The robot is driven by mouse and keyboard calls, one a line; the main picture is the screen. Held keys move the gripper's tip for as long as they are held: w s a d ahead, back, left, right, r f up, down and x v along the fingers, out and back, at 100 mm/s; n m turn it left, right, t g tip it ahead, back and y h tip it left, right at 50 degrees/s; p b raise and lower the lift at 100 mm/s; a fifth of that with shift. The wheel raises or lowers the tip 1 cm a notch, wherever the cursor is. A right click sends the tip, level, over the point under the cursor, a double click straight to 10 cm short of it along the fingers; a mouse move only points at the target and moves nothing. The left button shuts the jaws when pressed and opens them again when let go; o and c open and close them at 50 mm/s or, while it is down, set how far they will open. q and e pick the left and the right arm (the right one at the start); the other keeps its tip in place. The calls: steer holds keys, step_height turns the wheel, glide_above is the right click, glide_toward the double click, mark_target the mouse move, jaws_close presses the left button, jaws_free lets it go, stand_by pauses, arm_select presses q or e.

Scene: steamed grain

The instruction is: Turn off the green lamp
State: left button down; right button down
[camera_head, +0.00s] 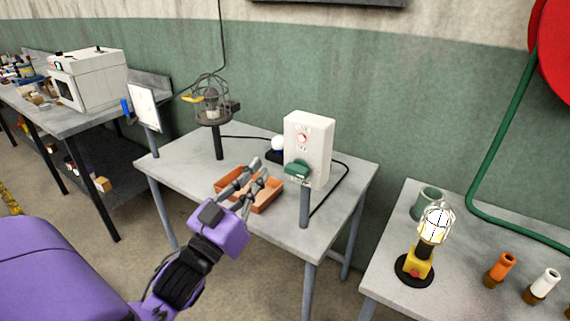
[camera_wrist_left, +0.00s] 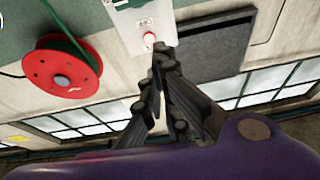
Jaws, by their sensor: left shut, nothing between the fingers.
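A white switch box (camera_head: 307,140) stands on a grey post on the middle table, with a small red light (camera_head: 301,138) and a green knob or lever (camera_head: 298,169) on its front. The box also shows at the top of the left wrist view (camera_wrist_left: 140,22), with its red light (camera_wrist_left: 149,38) just beyond my fingertips. A caged lamp (camera_head: 212,104) on a dark post stands at the back left of this table; no green glow is visible on it. My left gripper (camera_head: 259,171) is shut and empty, left of the box and apart from the green knob in the head view. My right gripper is out of view.
An orange tray (camera_head: 268,196) lies on the table behind my fingers. A black cable runs behind the box. A white panel (camera_head: 145,107) stands at the left edge.

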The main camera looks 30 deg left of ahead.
arm_select(q)
step_height(320, 180, up, 4)
steer(key=p, duration=0.2)
glide_above(297, 170)
steer(key=s+a, duration=0.2)
steer(key=s, duration=0.1)
step_height(297, 170, down, 5)
steer(key=shift+w+r, duration=0.1)
steer(key=shift+w, duration=0.05)
steer(key=shift+a, duration=0.15)
